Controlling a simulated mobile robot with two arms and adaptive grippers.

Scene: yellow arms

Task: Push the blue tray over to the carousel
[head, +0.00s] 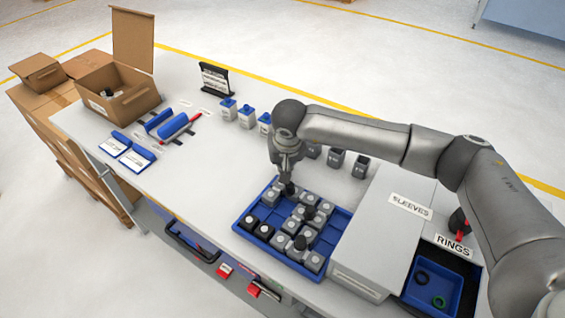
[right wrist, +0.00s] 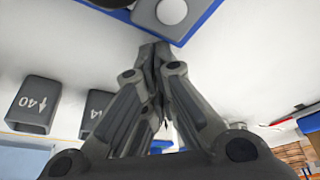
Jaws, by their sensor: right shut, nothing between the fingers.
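The blue tray (head: 337,227) lies on the white bench in the head view, holding several grey blocks with dark or light tops. Its corner (right wrist: 207,18) shows at the top of the right wrist view. My right gripper (head: 289,190) is shut and empty, pointing down at the tray's far edge. In the right wrist view its closed fingertips (right wrist: 155,48) are close to the tray's corner; I cannot tell whether they touch. I cannot make out a carousel in these views. My left gripper is not in view.
A grey housing labelled SLEEVES (head: 375,235) stands right of the tray, beside a blue rings bin (head: 437,285). Dark cups (head: 336,157) and blue-topped bottles (head: 247,117) stand behind the tray. An open cardboard box (head: 118,98) is at the far left.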

